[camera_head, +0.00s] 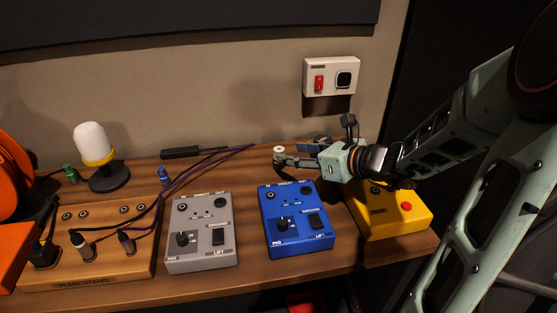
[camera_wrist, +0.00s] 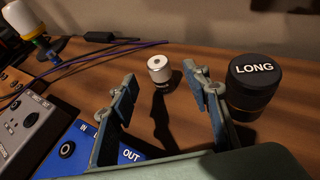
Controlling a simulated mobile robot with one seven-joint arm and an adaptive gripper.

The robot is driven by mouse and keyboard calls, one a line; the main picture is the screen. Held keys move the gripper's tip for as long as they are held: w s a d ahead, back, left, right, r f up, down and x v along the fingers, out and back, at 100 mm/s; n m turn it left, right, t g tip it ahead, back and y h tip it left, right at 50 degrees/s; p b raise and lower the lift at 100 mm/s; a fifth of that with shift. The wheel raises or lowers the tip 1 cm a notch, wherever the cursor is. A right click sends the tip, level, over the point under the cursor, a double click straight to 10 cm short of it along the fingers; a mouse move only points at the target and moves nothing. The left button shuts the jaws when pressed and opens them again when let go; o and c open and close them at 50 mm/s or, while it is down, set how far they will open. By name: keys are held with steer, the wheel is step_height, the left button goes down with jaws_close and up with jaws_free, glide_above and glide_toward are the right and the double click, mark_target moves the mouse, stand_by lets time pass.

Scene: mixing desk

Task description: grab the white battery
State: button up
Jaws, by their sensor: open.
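The white battery (camera_head: 279,150) is a short, upright cylinder on the wooden desk, toward the wall. In the wrist view the white battery (camera_wrist: 159,70) shows a round pale top with a small dark centre, and it casts a long shadow toward me. My gripper (camera_wrist: 160,80) is open, its two fingers on either side of the line to the battery. The battery appears beyond or about level with the fingertips, between them in the picture; contact is not visible. In the head view my gripper (camera_head: 281,160) reaches in from the right, low over the desk.
A black cylinder marked LONG (camera_wrist: 253,85) stands close beside the right finger. A blue box (camera_head: 295,222), a grey box (camera_head: 200,235) and a yellow box (camera_head: 405,222) line the front. A white lamp (camera_head: 92,143) and dark cables (camera_head: 190,165) are left. The wall is behind.

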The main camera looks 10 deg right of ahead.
mark_target(284, 152)
steer(key=shift+b+x, duration=0.9)
steer(key=shift+x, duration=2.2)
steer(key=shift+r, duration=0.15)
jaws_close()
